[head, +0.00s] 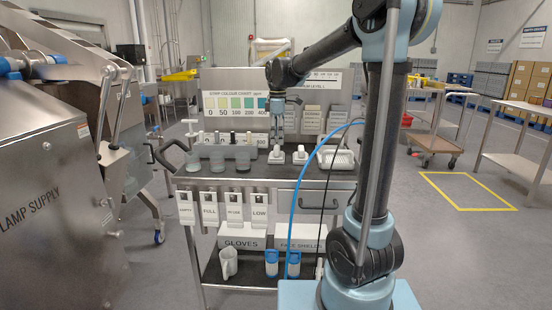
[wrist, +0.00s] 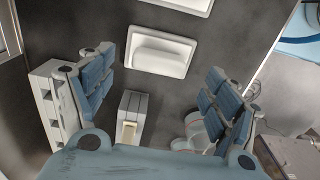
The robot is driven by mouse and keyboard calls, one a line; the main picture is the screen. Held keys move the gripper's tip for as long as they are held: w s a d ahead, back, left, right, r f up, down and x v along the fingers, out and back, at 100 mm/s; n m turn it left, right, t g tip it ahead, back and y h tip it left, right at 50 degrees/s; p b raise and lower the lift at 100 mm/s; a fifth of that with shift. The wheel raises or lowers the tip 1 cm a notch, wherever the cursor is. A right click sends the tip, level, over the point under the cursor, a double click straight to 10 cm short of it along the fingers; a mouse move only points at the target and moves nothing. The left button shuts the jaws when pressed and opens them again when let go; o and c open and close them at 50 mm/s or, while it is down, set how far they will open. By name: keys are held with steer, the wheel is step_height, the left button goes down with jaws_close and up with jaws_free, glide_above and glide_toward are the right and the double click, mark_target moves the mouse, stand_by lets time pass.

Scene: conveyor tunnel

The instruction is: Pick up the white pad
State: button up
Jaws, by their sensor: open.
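A white, rounded rectangular piece with a raised block along one side (wrist: 160,52) lies flat on the dark surface in the wrist view. It may be the white pad, but I cannot tell for sure. My gripper (wrist: 158,95) is open, its blue-padded fingers wide apart with nothing held; the white piece lies beyond the space between the fingertips. In the head view my gripper (head: 277,132) hangs over the trolley top, near two small white items (head: 276,156). Part of the near surface is hidden by my gripper's body in the wrist view.
A pale slotted rack (wrist: 45,100) stands by the left finger. A small grey-white block (wrist: 130,118) and clear rounded items (wrist: 190,130) are close below.

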mark_target(277, 147)
steer(key=shift+w+a+f, duration=0.1)
steer(key=shift+f, duration=1.2)
steer(key=shift+a+f, duration=0.1)
steer(key=shift+f, duration=1.15)
steer(key=shift+c, duration=0.6)
steer(key=c, duration=1.1)
steer(key=shift+r, duration=0.15)
step_height(277, 147, up, 10)
steer(key=shift+f, duration=0.1)
